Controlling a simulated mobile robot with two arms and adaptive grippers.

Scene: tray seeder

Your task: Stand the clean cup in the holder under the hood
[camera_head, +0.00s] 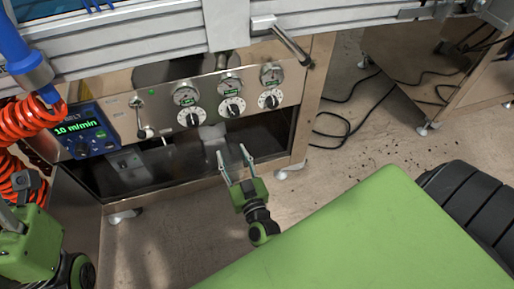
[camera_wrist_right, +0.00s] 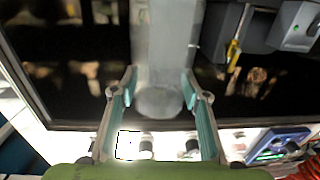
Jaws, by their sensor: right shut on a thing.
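My right gripper (camera_head: 233,151) reaches into the dark opening of the steel machine (camera_head: 298,148). In the right wrist view its two fingers (camera_wrist_right: 160,80) stand apart, with a grey, rounded piece, seemingly the cup (camera_wrist_right: 160,102), between them. A grey shape runs up from it, and I cannot tell where cup ends and background begins. In the head view a pale grey piece (camera_head: 212,137) shows just beyond the fingertips; I cannot tell whether it is the cup or a machine part. The holder and hood are not clearly made out. My left gripper is at the lower left edge, its fingers unclear.
Dials and knobs (camera_head: 232,107) line the panel above the opening, beside a blue belt display (camera_head: 84,131). A lever (camera_head: 290,43) juts out above. In the right wrist view a yellow-handled tool (camera_wrist_right: 234,52) hangs by a dark box. Cables (camera_head: 345,128) lie on the floor at right.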

